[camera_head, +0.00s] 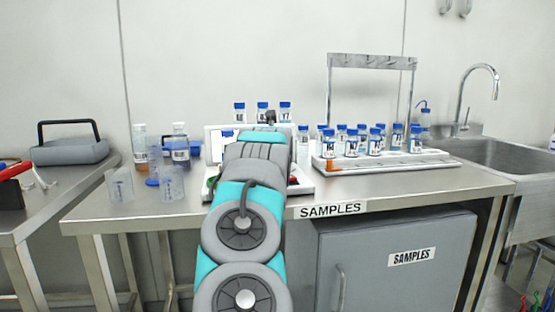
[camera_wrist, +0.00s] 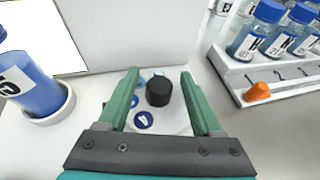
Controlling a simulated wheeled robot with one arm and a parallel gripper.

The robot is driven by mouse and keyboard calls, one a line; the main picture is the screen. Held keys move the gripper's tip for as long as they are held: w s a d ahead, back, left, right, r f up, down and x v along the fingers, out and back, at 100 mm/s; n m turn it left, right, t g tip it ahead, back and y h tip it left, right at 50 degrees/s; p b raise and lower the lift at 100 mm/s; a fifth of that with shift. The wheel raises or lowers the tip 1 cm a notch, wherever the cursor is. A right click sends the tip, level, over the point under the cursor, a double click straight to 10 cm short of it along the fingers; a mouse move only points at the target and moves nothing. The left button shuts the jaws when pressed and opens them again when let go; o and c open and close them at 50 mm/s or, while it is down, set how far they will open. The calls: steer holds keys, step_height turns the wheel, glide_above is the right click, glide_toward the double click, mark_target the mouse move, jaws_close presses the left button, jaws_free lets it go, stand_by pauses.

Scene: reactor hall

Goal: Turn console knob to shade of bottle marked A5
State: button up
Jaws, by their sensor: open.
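The console knob (camera_wrist: 159,91) is a black round knob on a pale panel with small blue round markers (camera_wrist: 144,120) around it. My gripper (camera_wrist: 160,73) is open, its green fingers on either side of the knob with visible gaps. The console (camera_head: 299,183) is white and mostly hidden behind my arm in the head view. A bottle of blue liquid (camera_wrist: 32,84) stands tilted in view in a round white holder (camera_wrist: 62,108) at the left of the wrist view. Its label is partly cut off; I cannot tell whether it reads A5.
A white rack (camera_head: 400,161) with several blue-capped bottles stands right of the console; an orange piece (camera_wrist: 257,91) sits at its near end. Clear beakers (camera_head: 172,184) and two bottles (camera_head: 180,148) stand left. The sink (camera_head: 490,150) is far right.

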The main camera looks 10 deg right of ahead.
steer(key=b+v, duration=0.1)
steer(key=v, duration=0.6)
steer(key=shift+s+r, duration=0.1)
steer(key=shift+s, duration=0.2)
steer(key=shift+a+r, duration=0.1)
steer(key=shift+a, duration=0.05)
